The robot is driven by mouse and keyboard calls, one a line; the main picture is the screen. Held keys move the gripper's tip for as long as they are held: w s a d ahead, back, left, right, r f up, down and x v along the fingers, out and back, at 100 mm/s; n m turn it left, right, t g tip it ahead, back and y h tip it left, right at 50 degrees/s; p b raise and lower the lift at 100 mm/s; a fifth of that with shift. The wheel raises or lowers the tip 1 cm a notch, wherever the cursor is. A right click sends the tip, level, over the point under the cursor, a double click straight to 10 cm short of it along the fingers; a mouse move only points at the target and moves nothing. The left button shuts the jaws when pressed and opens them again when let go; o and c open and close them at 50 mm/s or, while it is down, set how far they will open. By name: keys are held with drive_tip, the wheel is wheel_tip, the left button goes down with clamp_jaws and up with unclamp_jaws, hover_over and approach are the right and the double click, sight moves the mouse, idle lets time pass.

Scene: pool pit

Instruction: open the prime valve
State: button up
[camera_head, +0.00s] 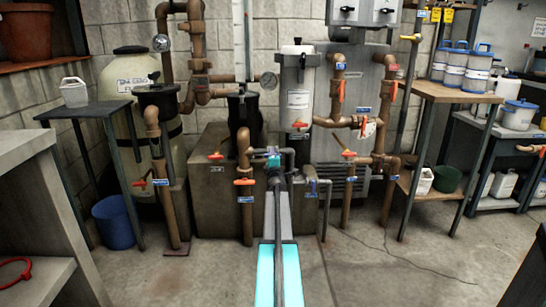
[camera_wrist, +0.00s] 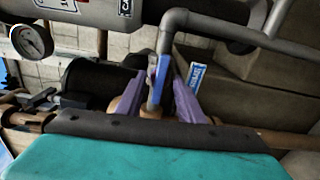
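My gripper (camera_head: 273,157) is at the small grey pipework in the middle of the head view. In the wrist view its two purple fingers (camera_wrist: 163,75) stand apart. A narrow blue strip, seemingly a valve handle (camera_wrist: 161,72), and a thin grey pipe (camera_wrist: 172,24) that bends downward show between them. I cannot tell whether either finger touches the strip. A blue label (camera_wrist: 196,75) is behind the right finger, its text unreadable. The head view shows blue-tagged grey pipework (camera_head: 325,190) just right of my arm. I cannot read which valve is the prime valve.
Brown pipes with orange valve handles (camera_head: 244,182) stand left and right of my gripper. A blue bucket (camera_head: 113,222) is at left. The floor at right front is clear.

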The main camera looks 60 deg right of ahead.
drive_tip(key=shift+s+a, duration=0.1)
drive_tip(key=v, duration=0.6)
drive_tip(key=shift+s+a, duration=0.25)
drive_tip(key=shift+a, duration=0.05)
idle(0.5)
